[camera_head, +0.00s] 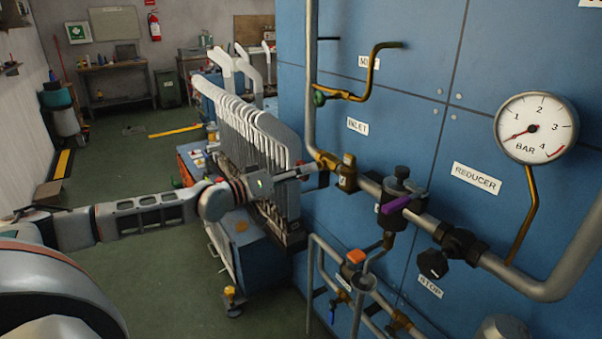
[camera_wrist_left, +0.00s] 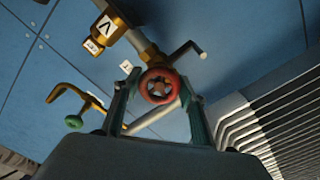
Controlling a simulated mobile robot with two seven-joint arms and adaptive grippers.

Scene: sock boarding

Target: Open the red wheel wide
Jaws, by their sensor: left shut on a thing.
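The red wheel (camera_wrist_left: 158,86) is a small round handwheel with a pale centre, in the middle of the left wrist view. My left gripper (camera_wrist_left: 160,84) has one finger on each side of it and is shut on it. In the head view my left gripper (camera_head: 324,173) reaches the inlet pipe from the left, beside the brass valve body (camera_head: 346,174). My right gripper is not in view.
The blue panel (camera_head: 405,85) stands close behind the pipes. A pressure gauge (camera_head: 537,128), a purple lever (camera_head: 400,204) and a black knob (camera_head: 433,264) are to the right. A brass pipe with a green knob (camera_head: 319,98) is above. A rack of white boards (camera_head: 262,140) stands close behind my left arm.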

